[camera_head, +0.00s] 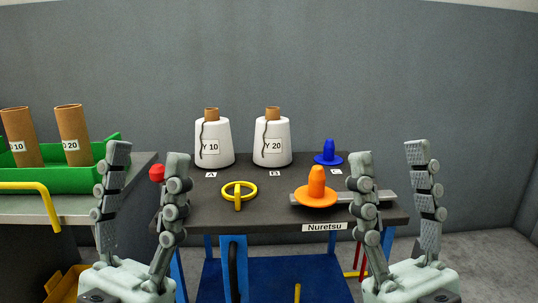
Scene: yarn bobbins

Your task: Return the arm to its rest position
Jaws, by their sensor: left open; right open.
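My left gripper (144,160) is open and empty in the lower left of the head view. Its fingers point up in front of the gap between the green tray and the dark table. My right gripper (388,157) is open and empty at the lower right, in front of the table's right end. Both grippers stand upright and apart from each other. The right gripper's left finger hides part of the grey bar on the table.
The dark table (270,214) carries two white yarn bobbins, Y 10 (213,130) and Y 20 (272,130), a yellow ring (251,188), an orange cone piece (316,200) and a blue one (328,158). A green tray (80,181) with brown tubes (72,120) stands left.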

